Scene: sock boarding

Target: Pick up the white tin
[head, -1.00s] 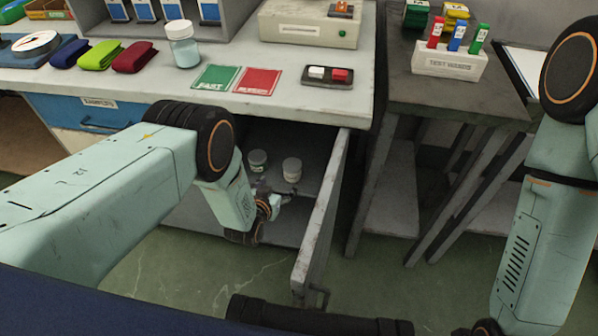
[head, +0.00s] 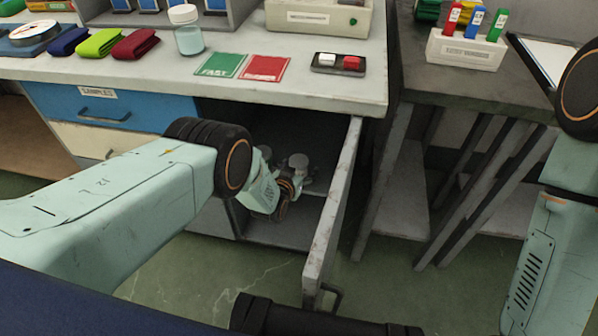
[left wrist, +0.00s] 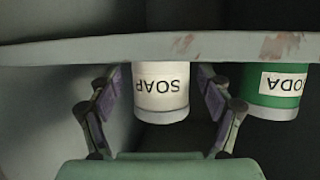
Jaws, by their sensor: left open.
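The white tin (head: 299,161), with a grey lid, stands on the shelf inside the open cabinet. In the left wrist view, which is upside down, the white tin (left wrist: 161,90) is labelled SOAP. My left gripper (head: 301,183) is open at the cabinet, its fingers (left wrist: 160,82) showing on either side of the white tin. I cannot tell how deep the tin sits between them. A green tin labelled SODA (left wrist: 276,92) is beside it, outside the fingers; in the head view it is mostly hidden behind my gripper. My right gripper is out of view.
The shelf's front edge (left wrist: 230,48) crosses the left wrist view close to the fingers. The open cabinet door (head: 332,215) stands just right of my left gripper. The worktop (head: 320,91) overhangs the opening. A grey side table (head: 455,95) stands farther right.

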